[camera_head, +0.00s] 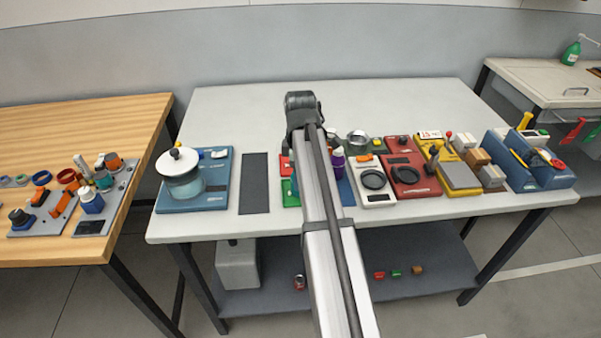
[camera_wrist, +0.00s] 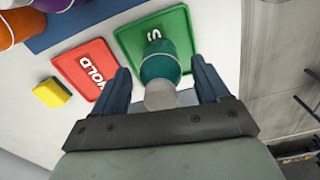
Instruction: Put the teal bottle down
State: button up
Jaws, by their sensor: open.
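The teal bottle (camera_wrist: 160,66) with a pale grey cap (camera_wrist: 160,95) stands on a green pad (camera_wrist: 128,38) in the wrist view. My gripper (camera_wrist: 163,76) is open, with one dark blue finger on each side of the bottle. Small gaps show between the fingers and the bottle, so I see no grip on it. In the head view my arm hides the gripper and most of the bottle, and the green pad (camera_head: 289,197) peeks out left of the arm.
A red pad (camera_wrist: 82,66) and a yellow block (camera_wrist: 50,92) lie beside the green pad. Purple and orange bottles stand on a blue mat (camera_wrist: 85,20). In the head view, a white-lidded jar (camera_head: 182,182) stands left, and a white scale (camera_head: 375,195) and red device (camera_head: 410,180) stand right.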

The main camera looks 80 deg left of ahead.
notch_tip(320, 180, up, 12)
jog(key=shift+f, duration=0.15)
dwell(0.3)
dwell(0.4)
